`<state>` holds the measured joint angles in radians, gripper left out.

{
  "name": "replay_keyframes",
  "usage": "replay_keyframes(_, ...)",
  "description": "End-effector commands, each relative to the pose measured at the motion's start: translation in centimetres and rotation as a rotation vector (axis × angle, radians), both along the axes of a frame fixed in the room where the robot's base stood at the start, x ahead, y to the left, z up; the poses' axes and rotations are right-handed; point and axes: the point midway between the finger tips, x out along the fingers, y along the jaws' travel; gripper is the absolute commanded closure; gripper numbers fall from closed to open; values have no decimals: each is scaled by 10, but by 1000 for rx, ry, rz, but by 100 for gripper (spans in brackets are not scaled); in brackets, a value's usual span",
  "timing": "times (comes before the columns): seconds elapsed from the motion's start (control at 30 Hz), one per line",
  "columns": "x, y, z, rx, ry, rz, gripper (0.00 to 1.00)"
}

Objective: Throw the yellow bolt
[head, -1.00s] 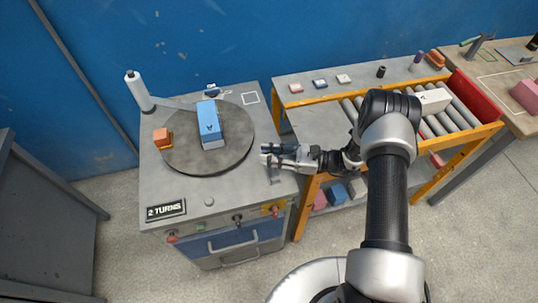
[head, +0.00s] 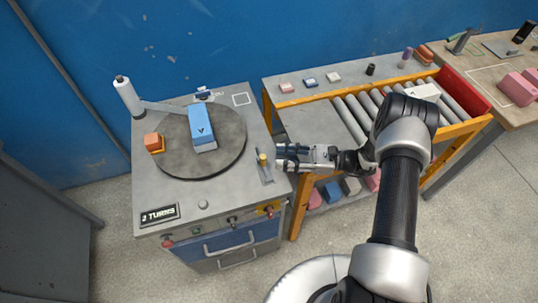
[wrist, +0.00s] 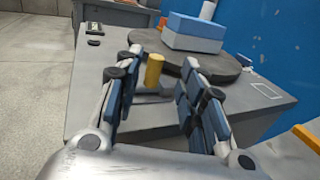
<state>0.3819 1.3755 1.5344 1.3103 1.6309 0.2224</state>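The yellow bolt (head: 263,160) is a short yellow knob standing on a narrow grey slotted plate near the right edge of the grey bench (head: 233,190). My gripper (head: 279,160) is just to the right of the knob, at the bench edge, with its fingers pointing left toward it. In the wrist view my gripper (wrist: 150,66) is open and empty. The yellow bolt (wrist: 154,71) appears between its two fingers in that picture, a little beyond them. I cannot tell the exact gap. The lower part of the bolt is hard to make out.
A dark round turntable (head: 225,150) carries a blue-and-white block (head: 201,126). An orange block (head: 152,142) sits on its left, and a white post with an arm (head: 128,96) stands behind. A "2 TURNS" plate (head: 159,215) lies at the front. A roller conveyor (head: 352,118) stands to the right.

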Motion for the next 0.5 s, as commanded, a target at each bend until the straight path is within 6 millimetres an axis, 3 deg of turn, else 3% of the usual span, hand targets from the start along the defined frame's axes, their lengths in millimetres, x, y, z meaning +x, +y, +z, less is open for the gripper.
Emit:
replay_keyframes(0.2, -4, -38, 0, 0, -1, -3, 63)
replay_keyframes(0.5, -6, -50, 0, 1, 0, 0, 63)
